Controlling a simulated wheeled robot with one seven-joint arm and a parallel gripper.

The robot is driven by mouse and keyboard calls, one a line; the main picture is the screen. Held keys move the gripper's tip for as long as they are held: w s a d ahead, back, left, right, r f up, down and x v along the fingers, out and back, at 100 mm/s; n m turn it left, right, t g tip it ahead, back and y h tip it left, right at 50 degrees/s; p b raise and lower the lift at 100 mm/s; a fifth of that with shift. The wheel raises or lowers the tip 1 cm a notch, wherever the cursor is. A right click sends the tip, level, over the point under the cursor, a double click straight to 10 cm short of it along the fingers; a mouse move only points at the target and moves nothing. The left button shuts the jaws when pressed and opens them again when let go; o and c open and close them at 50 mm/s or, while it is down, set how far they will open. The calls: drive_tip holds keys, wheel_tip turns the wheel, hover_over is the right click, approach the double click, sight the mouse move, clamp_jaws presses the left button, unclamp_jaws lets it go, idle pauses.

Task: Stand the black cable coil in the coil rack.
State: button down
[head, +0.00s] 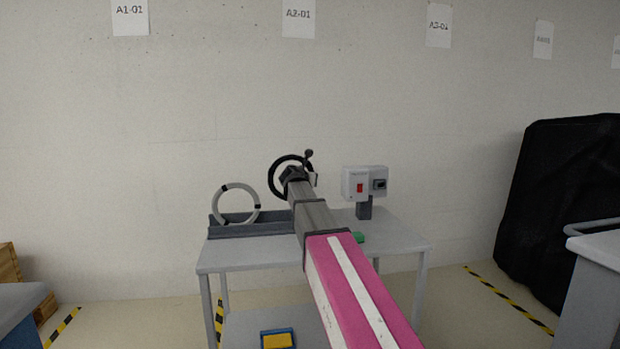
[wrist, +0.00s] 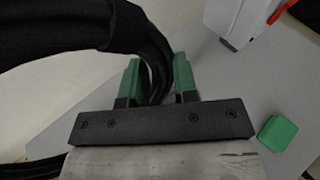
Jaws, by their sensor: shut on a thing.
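The black cable coil (head: 275,172) is held upright above the table, seen in the head view behind the end of my arm. In the wrist view the coil (wrist: 75,38) is large and close, and its lower part passes between the green fingers. My gripper (wrist: 158,80) is shut on it. The coil rack (head: 270,229) is a low grey trough along the table's back left. A light grey coil (head: 222,192) stands at its left end. The rack's right part is partly hidden by my arm. The black coil is apart from the rack, higher and to its right.
The grey table (head: 405,240) has free surface on its right. A white box with a red switch (head: 355,184) stands on a post there. A small green block (wrist: 278,132) lies on the top. Below is a blue and yellow bin (head: 278,340). A black covered cart (head: 560,200) stands right.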

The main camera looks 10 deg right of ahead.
wheel_tip(320, 180, down, 10)
idle(1.6)
idle(0.4)
drive_tip(key=c, duration=0.8)
unclamp_jaws()
drive_tip(key=v, duration=1.1)
drive_tip(key=shift+d, duration=0.1)
